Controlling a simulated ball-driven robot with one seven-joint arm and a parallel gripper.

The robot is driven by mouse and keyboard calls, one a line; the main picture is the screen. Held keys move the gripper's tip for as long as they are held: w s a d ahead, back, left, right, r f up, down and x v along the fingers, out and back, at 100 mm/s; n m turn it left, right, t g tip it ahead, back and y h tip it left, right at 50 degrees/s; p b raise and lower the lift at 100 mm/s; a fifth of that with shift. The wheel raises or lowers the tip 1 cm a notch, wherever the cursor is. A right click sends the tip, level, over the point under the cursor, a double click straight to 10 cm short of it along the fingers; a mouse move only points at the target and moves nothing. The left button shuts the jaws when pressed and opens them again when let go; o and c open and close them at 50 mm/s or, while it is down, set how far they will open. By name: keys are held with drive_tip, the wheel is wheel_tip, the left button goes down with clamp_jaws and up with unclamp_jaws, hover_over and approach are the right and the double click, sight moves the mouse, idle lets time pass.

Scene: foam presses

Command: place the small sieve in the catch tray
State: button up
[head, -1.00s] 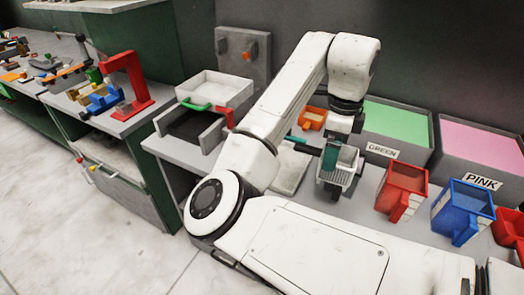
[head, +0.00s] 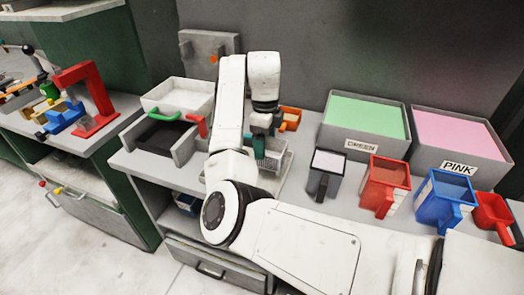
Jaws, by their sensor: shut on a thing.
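My gripper (head: 260,149) points down near the middle of the bench, shut on the small sieve. The sieve (head: 277,158) is a pale grey mesh basket, and teal shows where my jaws hold it. My wrist hides part of the sieve. The catch tray (head: 284,178) is a shallow pale grey tray on the bench, and the sieve is over it. I cannot tell whether the sieve touches the tray or hangs just above it.
A dark scoop with pale contents (head: 327,172), a red scoop (head: 384,186) and a blue scoop (head: 442,199) stand to the right. Behind are the GREEN bin (head: 362,145) and PINK bin (head: 457,168). An orange container (head: 290,117) lies behind; a press box (head: 165,135) stands left.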

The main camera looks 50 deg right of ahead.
drive_tip(key=shift+w+f, duration=0.4)
drive_tip(key=shift+f, duration=0.05)
drive_tip(key=shift+w+f+p, duration=0.1)
drive_tip(key=shift+f+p, duration=0.4)
drive_tip(key=shift+f, duration=1.2)
drive_tip(key=shift+f, duration=0.15)
drive_tip(key=o, duration=1.2)
drive_tip(key=shift+c, duration=0.2)
wheel_tip(320, 180, up, 12)
drive_tip(key=b, duration=0.1)
drive_tip(key=shift+r, duration=0.2)
